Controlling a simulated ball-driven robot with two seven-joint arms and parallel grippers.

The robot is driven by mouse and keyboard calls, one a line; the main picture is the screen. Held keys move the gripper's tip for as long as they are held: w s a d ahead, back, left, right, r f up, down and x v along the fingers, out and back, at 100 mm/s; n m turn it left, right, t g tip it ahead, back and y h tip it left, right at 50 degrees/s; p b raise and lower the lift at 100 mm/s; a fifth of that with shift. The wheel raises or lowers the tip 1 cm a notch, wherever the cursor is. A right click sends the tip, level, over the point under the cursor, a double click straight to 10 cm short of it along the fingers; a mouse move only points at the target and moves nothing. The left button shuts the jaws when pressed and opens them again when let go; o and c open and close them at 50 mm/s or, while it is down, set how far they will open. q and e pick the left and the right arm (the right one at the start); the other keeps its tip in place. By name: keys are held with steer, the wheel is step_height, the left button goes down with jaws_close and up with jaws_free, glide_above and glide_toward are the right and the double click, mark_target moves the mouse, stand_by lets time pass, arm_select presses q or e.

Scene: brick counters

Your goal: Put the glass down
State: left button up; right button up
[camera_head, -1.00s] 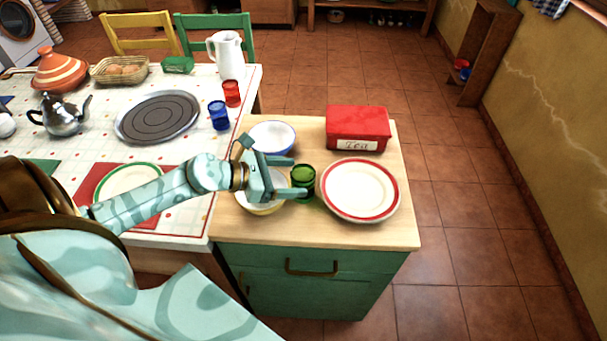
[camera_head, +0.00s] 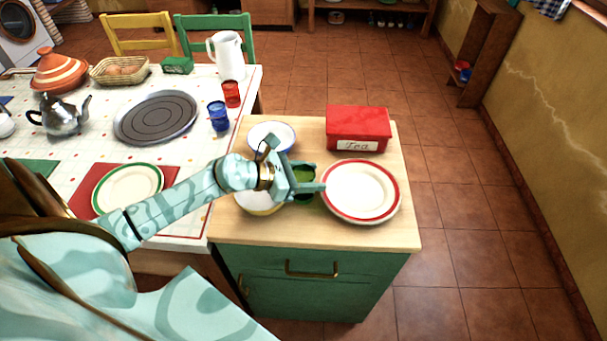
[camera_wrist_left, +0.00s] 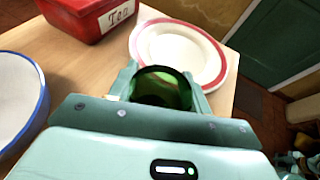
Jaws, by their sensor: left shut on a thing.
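A green glass (camera_head: 304,174) stands at the wooden counter top (camera_head: 385,235), just left of a white plate with a red rim (camera_head: 360,190). My left gripper (camera_head: 308,177) is shut on the glass, with a finger on either side of it. In the left wrist view the glass (camera_wrist_left: 162,90) shows upright between the fingers, its open rim facing up. Whether its base touches the wood is hidden by the gripper. My right gripper is not in view.
A blue-rimmed bowl (camera_head: 271,135) and a yellowish bowl (camera_head: 257,203) sit left of the glass. A red tea tin (camera_head: 358,128) stands behind the plate. The counter's front strip is clear. Blue (camera_head: 218,116) and red (camera_head: 232,94) glasses stand on the tiled table.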

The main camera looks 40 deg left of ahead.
arm_select(q)
step_height(320, 180, up, 10)
steer(key=p, duration=0.5)
steer(key=s+d+r+m+g+h, duration=0.2)
steer(key=s+d+r+m+g, duration=0.1)
steer(key=s+d+r, duration=0.4)
step_height(320, 180, up, 4)
steer(key=shift+s+f+h, duration=0.1)
steer(key=shift+s+h, duration=0.3)
steer(key=shift+s, duration=0.4)
